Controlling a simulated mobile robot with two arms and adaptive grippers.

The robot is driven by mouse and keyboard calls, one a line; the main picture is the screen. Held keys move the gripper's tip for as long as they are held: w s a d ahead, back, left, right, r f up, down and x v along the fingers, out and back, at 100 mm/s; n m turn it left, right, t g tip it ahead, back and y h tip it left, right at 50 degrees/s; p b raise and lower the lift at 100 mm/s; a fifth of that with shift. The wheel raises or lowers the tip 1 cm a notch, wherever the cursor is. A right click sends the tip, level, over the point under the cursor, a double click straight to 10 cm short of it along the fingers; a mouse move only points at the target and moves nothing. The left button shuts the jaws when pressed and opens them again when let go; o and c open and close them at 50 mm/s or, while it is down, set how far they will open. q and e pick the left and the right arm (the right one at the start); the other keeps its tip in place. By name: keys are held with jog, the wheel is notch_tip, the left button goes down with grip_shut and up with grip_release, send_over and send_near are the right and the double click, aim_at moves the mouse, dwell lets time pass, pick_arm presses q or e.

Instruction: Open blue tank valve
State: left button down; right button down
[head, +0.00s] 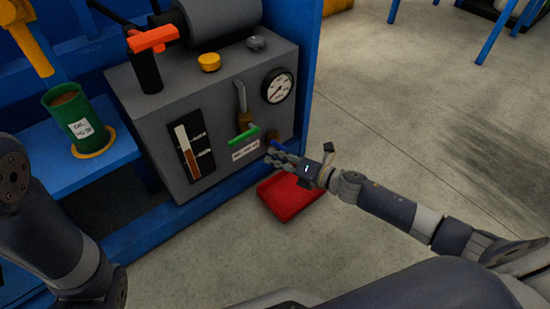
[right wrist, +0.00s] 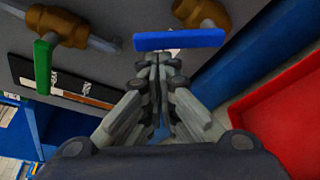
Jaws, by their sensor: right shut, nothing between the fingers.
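The blue valve handle (head: 277,146) is on the lower right of the grey tank panel. In the right wrist view the blue handle (right wrist: 180,40) is a flat bar lying crosswise in front of a brass valve body (right wrist: 201,14). My right gripper (head: 272,154) is at the handle, shut and empty. In the right wrist view the closed fingertips (right wrist: 158,60) are just below the handle's left half; I cannot tell whether they touch it. My left arm enters at the left of the head view, but its gripper is out of view.
A green valve handle (head: 243,137) sits left of the blue one, above a white label (head: 245,150). A red tray (head: 290,195) lies on the floor below my right gripper. A gauge (head: 278,86) is above. Floor to the right is open.

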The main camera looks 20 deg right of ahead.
aim_at(275, 144)
jog(key=shift+d+r+m+y, duration=0.2)
jog(key=shift+r+m+y, duration=0.1)
jog(key=shift+m, duration=0.2)
jog(key=shift+w+d+r+m+t+y+p, duration=0.15)
jog(key=shift+d+r+m+t+y+p, duration=0.15)
jog(key=shift+m, duration=0.55)
jog(key=shift+w+d+r+m+t+y+p, duration=0.15)
jog(key=shift+d+r+m+y+p, duration=0.2)
jog(key=shift+m, duration=0.55)
jog(key=shift+w+d+r+m+t+y+p, duration=0.15)
jog(key=shift+d+r+m, duration=0.25)
jog(key=shift+m, duration=0.45)
